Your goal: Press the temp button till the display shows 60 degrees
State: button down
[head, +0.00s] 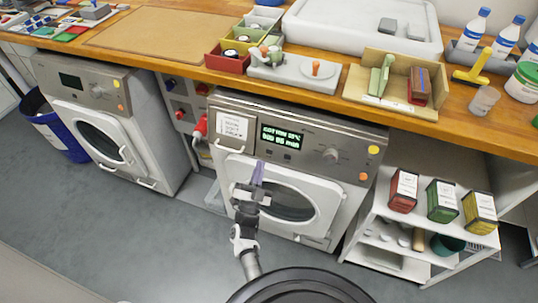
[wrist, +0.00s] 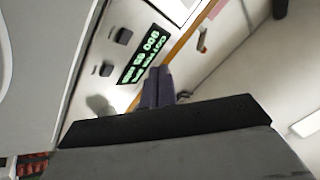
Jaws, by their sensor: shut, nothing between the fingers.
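The right washing machine has a panel (head: 340,139) with a lit green display (head: 281,137). Its first line seems to start with "COTTON"; the temperature is too small to read surely. The display (wrist: 139,54) is rotated in the wrist view. Two small dark square buttons, one (wrist: 125,36) and another (wrist: 106,69), sit beside it there, below it on the machine. Their labels cannot be read, so I cannot tell which is temp. My gripper (head: 259,172) is shut and empty, in front of the machine below the display. Its purple fingertips (wrist: 157,76) appear apart from the buttons.
The panel also carries a round knob (head: 331,155), a yellow button (head: 374,150) and a white label (head: 233,126). The round door (head: 318,207) lies behind my gripper. The wooden counter (head: 190,72) overhangs the panel. A shelf cart (head: 385,213) stands at right.

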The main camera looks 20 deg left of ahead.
jog(key=shift+w+d+f+b, duration=0.1)
jog(key=shift+w+f+b, duration=0.15)
jog(key=shift+w+b, duration=0.35)
jog(key=shift+w+a+f+b, duration=0.1)
jog(key=shift+w+f+b, duration=0.2)
jog(key=shift+w, duration=0.65)
jog(key=shift+w+d+f+b, duration=0.1)
jog(key=shift+w+f+b, duration=0.1)
jog(key=shift+w+b, duration=0.45)
jog(key=shift+w+f, duration=0.1)
jog(key=shift+w, duration=0.1)
jog(key=shift+w, duration=0.3)
jog(key=shift+w+f+b, duration=0.15)
jog(key=shift+w+b, duration=0.2)
jog(key=shift+b, duration=0.25)
dwell(0.4)
jog(key=shift+s, duration=0.1)
jog(key=shift+s+r+p, duration=0.25)
jog(key=shift+s+p, duration=0.25)
jog(key=shift+s, duration=0.15)
jog(key=shift+s+r+p, duration=0.25)
jog(key=shift+s+p, duration=0.25)
jog(key=shift+s, duration=0.3)
jog(key=shift+s+r+p, duration=0.25)
jog(key=shift+s+p, duration=0.2)
jog(key=shift+s, duration=0.35)
jog(key=shift+s+r+p, duration=0.25)
jog(key=shift+s+p, duration=0.25)
jog(key=shift+s, duration=0.3)
